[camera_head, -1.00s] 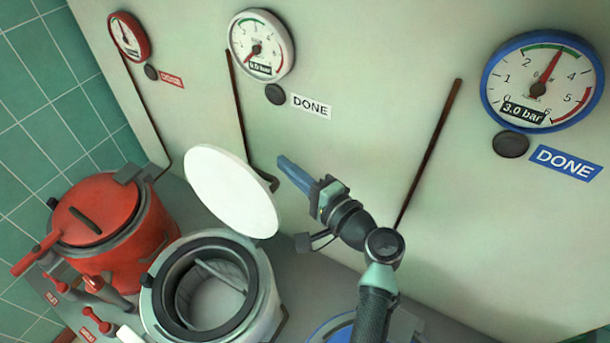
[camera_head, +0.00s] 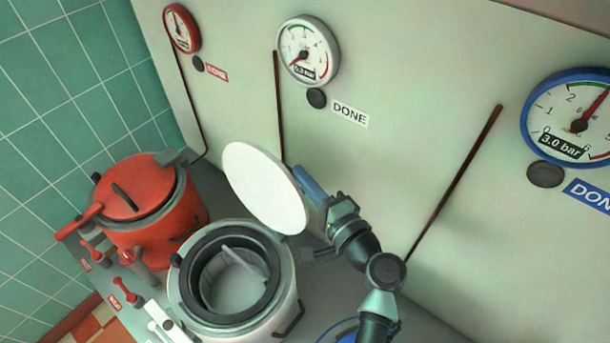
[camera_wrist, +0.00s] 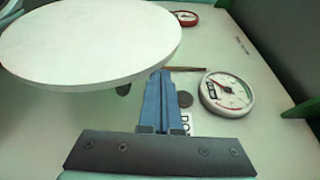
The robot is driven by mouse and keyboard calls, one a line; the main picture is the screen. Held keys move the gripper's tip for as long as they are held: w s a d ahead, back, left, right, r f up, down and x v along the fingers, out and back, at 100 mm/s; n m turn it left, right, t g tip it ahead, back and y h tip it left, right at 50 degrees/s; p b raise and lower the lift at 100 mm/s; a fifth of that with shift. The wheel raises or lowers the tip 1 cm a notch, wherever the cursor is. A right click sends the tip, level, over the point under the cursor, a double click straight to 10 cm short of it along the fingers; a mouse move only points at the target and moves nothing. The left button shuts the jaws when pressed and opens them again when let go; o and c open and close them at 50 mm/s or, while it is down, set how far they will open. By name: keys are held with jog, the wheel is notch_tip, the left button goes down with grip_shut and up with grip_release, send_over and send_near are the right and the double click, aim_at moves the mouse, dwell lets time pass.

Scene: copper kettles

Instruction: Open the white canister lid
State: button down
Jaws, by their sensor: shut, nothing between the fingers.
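The white canister (camera_head: 285,318) stands open at the bottom centre of the head view, its dark ring and inside showing. Its round white lid (camera_head: 262,188) is raised and tilted up at the back, towards the wall. The lid (camera_wrist: 90,40) also fills the upper left of the wrist view. My gripper (camera_head: 308,182) is shut and empty, with its blue fingers at the right side of the lid, partly behind it. In the wrist view the fingers (camera_wrist: 160,95) reach up to the lid's lower right edge; I cannot tell whether they touch it.
A red canister (camera_head: 150,215) with its lid down stands to the left. Red, white and blue gauges (camera_head: 308,50) are on the wall behind, with dark buttons and labels. Part of a blue lid (camera_head: 340,332) shows at the bottom. Small levers (camera_head: 125,292) stand in front.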

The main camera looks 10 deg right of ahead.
jog(key=s+a+n+b, duration=0.2)
jog(key=s+a+b, duration=0.3)
jog(key=shift+s+a+f+t, duration=0.25)
jog(key=shift+a+f+t, duration=0.1)
jog(key=shift+t, duration=0.05)
